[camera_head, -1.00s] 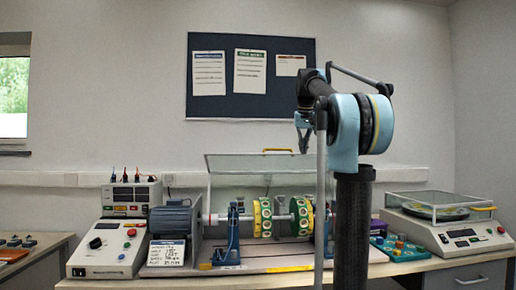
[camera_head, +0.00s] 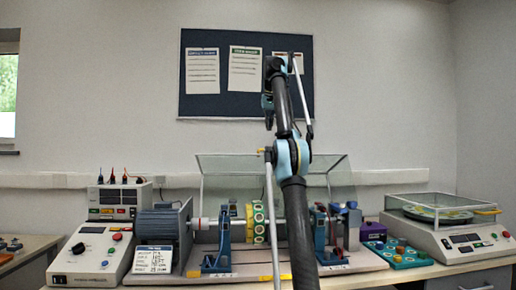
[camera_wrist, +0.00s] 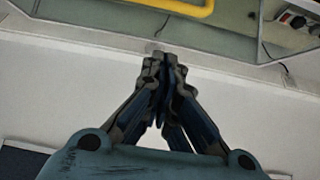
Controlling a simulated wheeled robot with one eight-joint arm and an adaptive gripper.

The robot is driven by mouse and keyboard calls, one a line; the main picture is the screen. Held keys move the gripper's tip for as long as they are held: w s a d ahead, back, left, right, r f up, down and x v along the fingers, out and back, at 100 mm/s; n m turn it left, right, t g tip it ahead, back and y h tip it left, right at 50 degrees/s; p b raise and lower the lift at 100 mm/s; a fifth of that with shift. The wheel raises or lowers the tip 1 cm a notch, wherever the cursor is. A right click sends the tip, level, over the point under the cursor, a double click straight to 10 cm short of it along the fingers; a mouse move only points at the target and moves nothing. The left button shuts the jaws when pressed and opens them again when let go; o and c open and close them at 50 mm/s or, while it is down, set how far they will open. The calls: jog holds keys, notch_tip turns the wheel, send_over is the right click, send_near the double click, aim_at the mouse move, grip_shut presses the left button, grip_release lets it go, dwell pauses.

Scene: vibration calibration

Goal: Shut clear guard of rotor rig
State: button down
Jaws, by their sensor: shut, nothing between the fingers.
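The rotor rig (camera_head: 222,238) stands on the bench, with a grey motor at its left and green and yellow discs on its shaft. Its clear guard (camera_head: 222,172) is open, its panel raised behind the shaft. My arm crosses in front of the panel's middle. The guard's yellow handle (camera_wrist: 178,8) shows at the top of the wrist view. My gripper (camera_wrist: 165,60) is shut and empty, its fingertips apart from the handle in the picture. In the head view my gripper (camera_head: 268,118) hangs above the guard's top edge, in front of the notice board.
A control box (camera_head: 100,252) with knobs and buttons stands left of the rig. At right are a tray of small parts (camera_head: 402,255) and a balance-like device (camera_head: 450,235) with a clear cover. The wall with its trunking (camera_head: 400,177) lies behind the guard.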

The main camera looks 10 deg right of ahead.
jog(key=shift+w+a+f, duration=0.25)
jog(key=shift+w+f, duration=0.05)
jog(key=shift+f, duration=1.3)
jog(key=shift+w+a+f, duration=0.25)
jog(key=shift+a+f, duration=0.05)
jog(key=shift+f, duration=1.35)
jog(key=shift+w+a+f, duration=0.25)
jog(key=shift+w+f, duration=0.05)
jog(key=shift+f, duration=1.3)
